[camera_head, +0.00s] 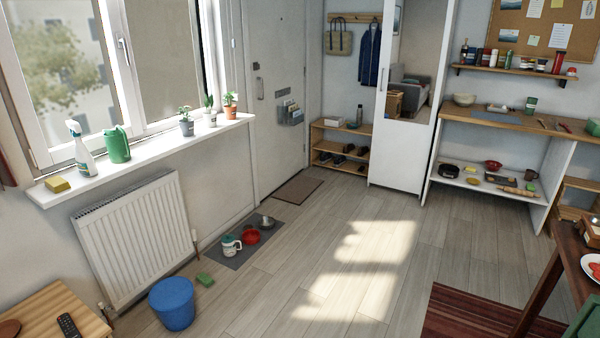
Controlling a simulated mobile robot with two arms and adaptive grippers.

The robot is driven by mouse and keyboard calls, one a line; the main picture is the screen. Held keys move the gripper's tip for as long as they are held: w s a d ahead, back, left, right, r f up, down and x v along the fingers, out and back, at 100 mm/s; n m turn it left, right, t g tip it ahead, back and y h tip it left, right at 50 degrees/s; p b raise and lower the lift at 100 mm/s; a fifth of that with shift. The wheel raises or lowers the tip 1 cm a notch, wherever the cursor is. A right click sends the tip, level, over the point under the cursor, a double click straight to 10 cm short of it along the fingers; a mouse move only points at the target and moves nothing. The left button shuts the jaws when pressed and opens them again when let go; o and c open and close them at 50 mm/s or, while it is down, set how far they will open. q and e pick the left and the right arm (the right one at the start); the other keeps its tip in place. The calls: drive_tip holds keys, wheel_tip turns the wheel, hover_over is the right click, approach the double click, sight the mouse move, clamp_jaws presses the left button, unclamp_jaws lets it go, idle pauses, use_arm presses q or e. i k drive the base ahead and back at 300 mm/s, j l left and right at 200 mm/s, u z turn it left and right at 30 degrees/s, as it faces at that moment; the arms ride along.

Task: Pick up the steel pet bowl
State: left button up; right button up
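The steel pet bowl (267,222) is small and grey in the head view. It sits on a dark grey mat (228,262) on the floor, left of the middle, near the wall below the window sill. A red bowl (252,237) stands just in front of it on the same mat. A white and green jug-like container (232,245) stands to the left of the red bowl. Neither of my grippers shows in this view.
A blue bin (172,303) and a green sponge-like block (205,280) are on the floor nearer me. A white radiator (135,240) lines the left wall. A brown doormat (298,190) lies by the door. The wooden floor right of the mat is clear.

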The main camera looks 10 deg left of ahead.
sight(268, 222)
drive_tip(key=i+j+u, duration=0.25)
drive_tip(key=i, duration=1)
drive_tip(key=i+j+u, duration=0.1)
drive_tip(key=i+u, duration=0.2)
drive_tip(key=i, duration=0.95)
